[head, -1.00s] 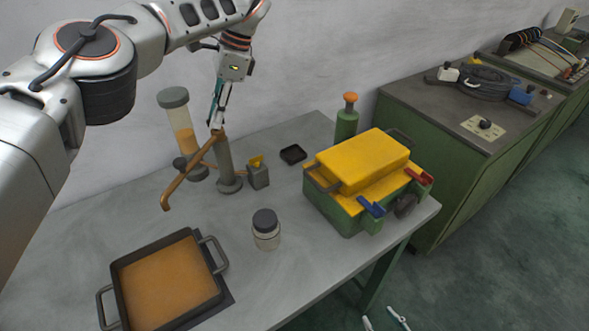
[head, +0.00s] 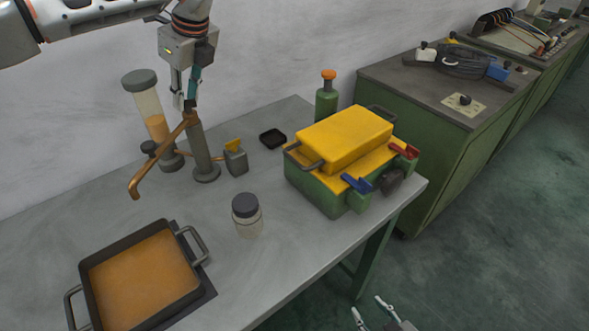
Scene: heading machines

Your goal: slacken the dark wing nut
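A dark lobed part (head: 392,181) on the right-hand front of the green box (head: 318,192) looks like the dark wing nut; its exact shape is hard to make out. A blue lever (head: 359,183) is to its left and a red lever (head: 404,150) above it. My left gripper (head: 184,106) hangs fingers-down by the top of the copper spout (head: 160,157), well left of the box. I cannot tell whether its fingers are apart or touch the spout. My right gripper (head: 369,311) is low at the bottom edge, below the table, with its fingers apart and empty.
The yellow lid (head: 346,138) sits on the green box. A jar (head: 247,217), a pan (head: 188,312) of orange material, a dispenser (head: 150,108), a small black tray (head: 272,139) and a green bottle (head: 327,102) stand on the table (head: 285,250). Floor right of the table is clear.

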